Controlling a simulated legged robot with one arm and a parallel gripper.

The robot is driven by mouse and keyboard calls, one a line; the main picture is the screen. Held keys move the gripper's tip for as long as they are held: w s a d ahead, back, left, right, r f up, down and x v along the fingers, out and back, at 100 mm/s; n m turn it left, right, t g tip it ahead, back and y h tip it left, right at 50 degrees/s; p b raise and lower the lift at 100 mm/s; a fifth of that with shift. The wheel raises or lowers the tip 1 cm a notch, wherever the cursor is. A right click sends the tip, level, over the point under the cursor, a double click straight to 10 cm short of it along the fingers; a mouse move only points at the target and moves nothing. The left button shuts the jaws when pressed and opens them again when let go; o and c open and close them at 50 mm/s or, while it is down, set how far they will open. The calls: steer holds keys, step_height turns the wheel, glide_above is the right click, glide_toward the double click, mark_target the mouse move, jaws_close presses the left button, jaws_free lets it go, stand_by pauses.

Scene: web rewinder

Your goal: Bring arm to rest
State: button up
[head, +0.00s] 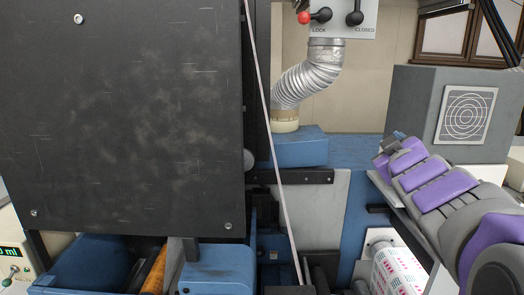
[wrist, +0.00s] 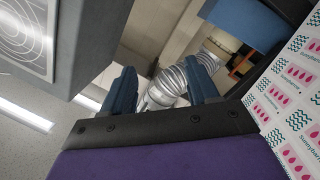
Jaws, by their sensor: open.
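My arm, grey with purple panels, comes in from the right edge of the head view and points up and to the left. My gripper (head: 393,142) is at its far end, small there, in front of the blue machine frame and beside the grey box. In the wrist view my gripper (wrist: 160,70) shows two blue fingers spread apart with nothing between them. The silver flexible duct (wrist: 168,88) shows behind the gap, beyond the fingers.
A large black panel (head: 120,110) fills the left. The silver duct (head: 308,78) drops below a lever plate (head: 338,22) with red and black knobs. A grey box with a round grille (head: 466,115) stands close behind my arm. A printed roll (head: 398,270) lies below.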

steer(key=s+a+f+m+g+b, duration=0.2)
steer(key=s+f+g, duration=0.3)
steer(key=f, duration=0.5)
steer(key=s+a+f+m+g+b, duration=0.1)
steer(key=s+f+g+b, duration=0.1)
steer(key=s+f, duration=0.7)
steer(key=s+a+f+m+g+b, duration=0.2)
steer(key=s+f+g, duration=0.2)
steer(key=f, duration=0.8)
steer(key=s+a+f+g+y+b, duration=0.1)
steer(key=s+a+f+g, duration=0.1)
steer(key=s, duration=0.6)
steer(key=s+a+f+g+y+b, duration=0.1)
steer(key=s+a+f+g+b, duration=0.1)
steer(key=s+f, duration=0.5)
steer(key=s+a+f+m+g+b, duration=0.1)
steer(key=s+a+f+g, duration=0.3)
steer(key=s, duration=0.4)
steer(key=shift+s+a+f+y+b, duration=0.3)
steer(key=shift+a+f+y+b, duration=0.15)
steer(key=shift+a+f, duration=0.4)
steer(key=shift+r, duration=0.1)
